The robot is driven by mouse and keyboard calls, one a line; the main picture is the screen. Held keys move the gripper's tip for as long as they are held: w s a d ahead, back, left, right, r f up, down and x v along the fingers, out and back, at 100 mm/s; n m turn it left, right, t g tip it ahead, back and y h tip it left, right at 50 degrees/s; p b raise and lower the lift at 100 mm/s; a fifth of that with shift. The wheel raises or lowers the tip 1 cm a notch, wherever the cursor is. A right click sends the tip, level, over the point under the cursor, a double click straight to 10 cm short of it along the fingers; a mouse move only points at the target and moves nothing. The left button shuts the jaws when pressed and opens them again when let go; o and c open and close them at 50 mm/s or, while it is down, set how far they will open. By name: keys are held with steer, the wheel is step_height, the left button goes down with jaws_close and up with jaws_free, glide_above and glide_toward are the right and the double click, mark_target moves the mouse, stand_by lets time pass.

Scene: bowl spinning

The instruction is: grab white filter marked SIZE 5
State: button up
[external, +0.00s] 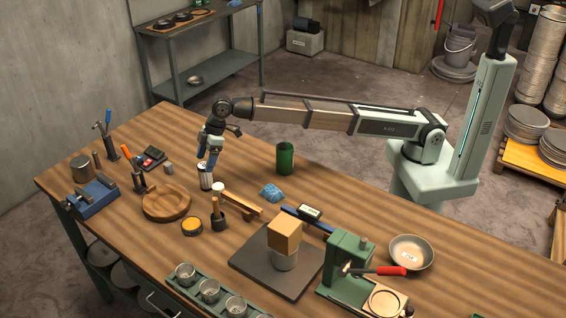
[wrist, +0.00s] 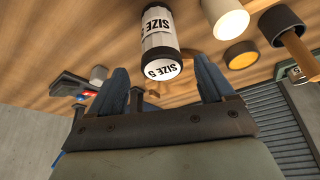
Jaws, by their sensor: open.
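The white filter (external: 205,183) is a small upright cylinder with a dark band, standing on the wooden table. In the wrist view the filter (wrist: 157,35) shows "SIZE 5" on its side and on its pale end face. My gripper (external: 208,160) is right above the filter in the external view, pointing down. In the wrist view my gripper (wrist: 160,72) has its two blue fingers apart, with the filter lined up in the gap ahead of them. I cannot tell whether the fingertips overlap its top.
A round wooden tray (external: 166,214) lies just left of the filter. A mallet (external: 218,217), a yellow-topped tin (external: 192,226) and a wooden bar (external: 242,205) are close in front. A green cup (external: 285,158) stands right. The table behind the filter is mostly clear.

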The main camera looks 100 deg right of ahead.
mark_target(205, 177)
steer(key=shift+s+x, duration=0.15)
steer(key=shift+x, duration=1.15)
steer(key=shift+s+x, duration=0.1)
steer(key=shift+x, duration=1.2)
steer(key=c, duration=1.1)
